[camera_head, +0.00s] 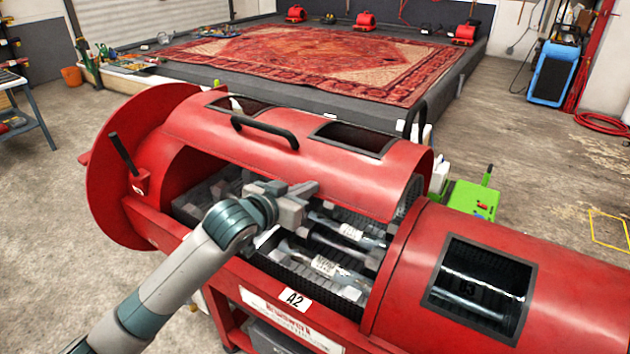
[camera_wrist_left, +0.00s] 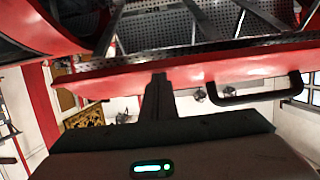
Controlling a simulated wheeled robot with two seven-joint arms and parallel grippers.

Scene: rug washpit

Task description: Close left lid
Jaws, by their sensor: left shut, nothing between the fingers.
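The left lid (camera_head: 285,150) is a curved red cover with two dark-framed windows and a black handle (camera_head: 265,131). It stands raised, so the left drum section is open below it. My left gripper (camera_head: 308,190) is shut and empty, in front of the opening, close to the lid's lower edge; I cannot tell if they touch. In the left wrist view the shut fingers (camera_wrist_left: 158,97) point at the red lid edge (camera_wrist_left: 190,70), with the handle (camera_wrist_left: 255,91) to their right. My right gripper is not in view.
The open drum interior (camera_head: 345,245) holds metal tubes and grey blocks. The right lid (camera_head: 560,300) is down, beside the opening. A red end disc (camera_head: 120,165) with a black lever (camera_head: 122,154) stands at the left. A patterned rug (camera_head: 310,60) lies behind. Floor at right is mostly clear.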

